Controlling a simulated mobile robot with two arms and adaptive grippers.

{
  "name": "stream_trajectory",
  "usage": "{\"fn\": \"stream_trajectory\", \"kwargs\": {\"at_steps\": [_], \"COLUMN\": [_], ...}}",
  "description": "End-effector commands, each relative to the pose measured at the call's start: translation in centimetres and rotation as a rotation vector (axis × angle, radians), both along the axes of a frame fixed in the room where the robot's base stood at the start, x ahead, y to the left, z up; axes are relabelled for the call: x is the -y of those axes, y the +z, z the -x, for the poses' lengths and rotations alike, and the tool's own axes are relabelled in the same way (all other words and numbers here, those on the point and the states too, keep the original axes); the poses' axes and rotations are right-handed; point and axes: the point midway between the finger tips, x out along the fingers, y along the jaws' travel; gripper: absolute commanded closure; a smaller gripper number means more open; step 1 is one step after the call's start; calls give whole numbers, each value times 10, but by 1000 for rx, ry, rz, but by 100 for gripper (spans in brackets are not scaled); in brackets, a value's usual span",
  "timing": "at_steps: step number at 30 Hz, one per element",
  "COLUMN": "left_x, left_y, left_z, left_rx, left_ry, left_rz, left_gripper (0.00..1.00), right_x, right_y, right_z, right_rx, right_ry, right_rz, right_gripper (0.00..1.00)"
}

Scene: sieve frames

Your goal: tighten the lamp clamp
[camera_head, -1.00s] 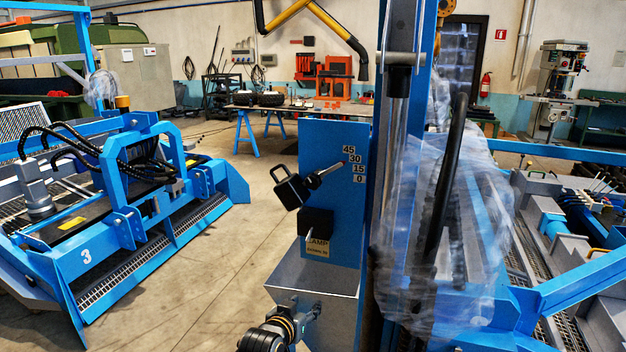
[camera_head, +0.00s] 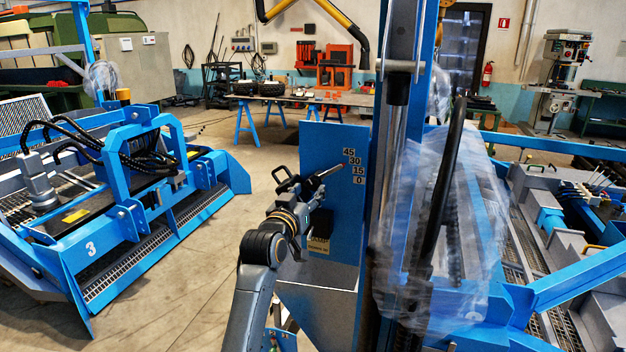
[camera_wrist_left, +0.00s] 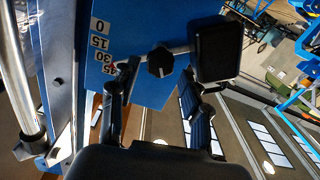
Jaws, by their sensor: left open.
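The lamp clamp shows as a black lobed knob (camera_wrist_left: 160,62) in the left wrist view, on a metal rod in front of the blue panel. The rod runs to a square black lamp head (camera_wrist_left: 215,50), which sticks out past the panel edge. In the head view the lamp head (camera_head: 284,181) is left of the number scale, and my gripper partly covers this area. My left gripper (camera_head: 292,206) is at the panel's left side. In the wrist view its open fingers (camera_wrist_left: 155,80) stand either side of the knob's line, apparently without gripping it. My right gripper is out of view.
The blue panel (camera_head: 330,145) bears a scale from 0 to 45 (camera_head: 353,165). A black block (camera_head: 321,222) and a label (camera_head: 318,245) are below. A plastic-wrapped blue frame (camera_head: 450,230) stands close on the right. Open floor (camera_head: 180,290) lies left of my arm.

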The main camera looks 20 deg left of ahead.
Motion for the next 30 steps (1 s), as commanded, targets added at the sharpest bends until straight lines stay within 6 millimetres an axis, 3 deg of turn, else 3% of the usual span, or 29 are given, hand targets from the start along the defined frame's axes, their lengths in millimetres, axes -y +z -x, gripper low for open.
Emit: {"fn": "stream_trajectory", "kwargs": {"at_steps": [3, 9, 21, 27, 30], "left_x": [1, 1, 1, 1, 1], "left_y": [3, 1, -1, -1, -1], "left_z": [-19, -38, -44, -44, -44], "left_rx": [-2, -1, 0, 0, 0], "left_ry": [0, 0, 1, 1, 1], "left_rz": [1, 0, 0, 0, 0], "left_gripper": [53, 53, 53, 92, 95], "right_x": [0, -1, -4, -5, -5], "right_y": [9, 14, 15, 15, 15], "right_z": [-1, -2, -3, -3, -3], "right_rx": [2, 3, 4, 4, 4], "right_ry": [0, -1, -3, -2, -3], "right_rz": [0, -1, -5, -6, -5], "right_gripper": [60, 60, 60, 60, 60]}}
